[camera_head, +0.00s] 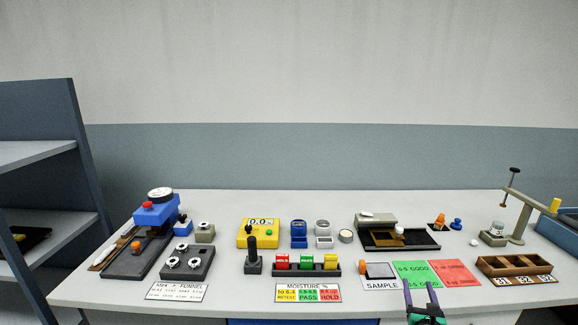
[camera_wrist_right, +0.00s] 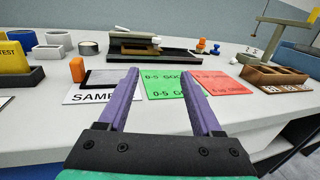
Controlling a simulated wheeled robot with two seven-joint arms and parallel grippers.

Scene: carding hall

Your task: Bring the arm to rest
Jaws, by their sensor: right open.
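My right gripper (camera_head: 423,292) is low in the head view, at the table's front edge in front of the green sheet. Its two purple fingers also show in the right wrist view (camera_wrist_right: 161,88), spread apart with nothing between them. Beyond the fingers lie the green sheet (camera_wrist_right: 166,82) and the red sheet (camera_wrist_right: 216,82) on the grey table (camera_head: 130,300). The white SAMPLE card (camera_head: 381,285) lies left of the fingers. My left gripper is not in view.
A wooden compartment tray (camera_head: 515,265) stands at the right. A dark tray (camera_head: 400,240) lies behind the sheets. Grey shelves (camera_head: 40,150) stand at the far left.

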